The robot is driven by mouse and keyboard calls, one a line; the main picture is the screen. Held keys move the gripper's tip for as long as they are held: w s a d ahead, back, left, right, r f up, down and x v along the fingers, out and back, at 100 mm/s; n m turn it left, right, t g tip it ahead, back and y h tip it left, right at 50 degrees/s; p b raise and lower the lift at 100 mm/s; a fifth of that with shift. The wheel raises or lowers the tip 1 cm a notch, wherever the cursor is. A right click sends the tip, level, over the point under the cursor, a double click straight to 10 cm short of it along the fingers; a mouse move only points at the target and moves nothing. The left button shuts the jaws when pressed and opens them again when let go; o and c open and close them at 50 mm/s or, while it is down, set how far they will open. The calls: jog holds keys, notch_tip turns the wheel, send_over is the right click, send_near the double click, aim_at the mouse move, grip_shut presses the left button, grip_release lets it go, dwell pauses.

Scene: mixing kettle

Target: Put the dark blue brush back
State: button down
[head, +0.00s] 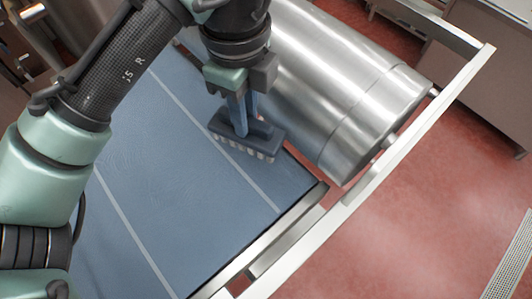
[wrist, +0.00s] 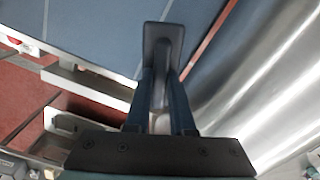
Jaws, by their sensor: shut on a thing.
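The dark blue brush (head: 254,139) has a flat head with pale bristles facing down toward the blue mat. My gripper (head: 243,115) is shut on the brush's handle from above. The brush also shows in the wrist view (wrist: 164,45), its dark head beyond the fingers of my gripper (wrist: 163,105). The brush is over the right part of the blue surface, close to the steel cylinder. I cannot tell whether the bristles touch the surface.
The blue surface (head: 170,190) has pale lines across it. A large steel cylinder (head: 335,85) lies to its right. A metal frame rail (head: 400,135) runs along the cylinder's far side and the front. Red floor (head: 420,220) lies beyond, with a grate (head: 510,265) at the lower right.

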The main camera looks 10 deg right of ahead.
notch_tip(320, 180, down, 10)
jog(key=shift+r+p, duration=0.1)
jog(key=shift+p, duration=0.7)
jog(key=shift+f, duration=0.2)
jog(key=c, duration=0.8)
grip_release()
jog(key=shift+o, duration=0.2)
jog(key=shift+r, duration=0.1)
notch_tip(320, 180, up, 12)
jog(key=shift+r+b, duration=0.15)
jog(key=shift+b, duration=0.8)
jog(key=shift+s, duration=0.1)
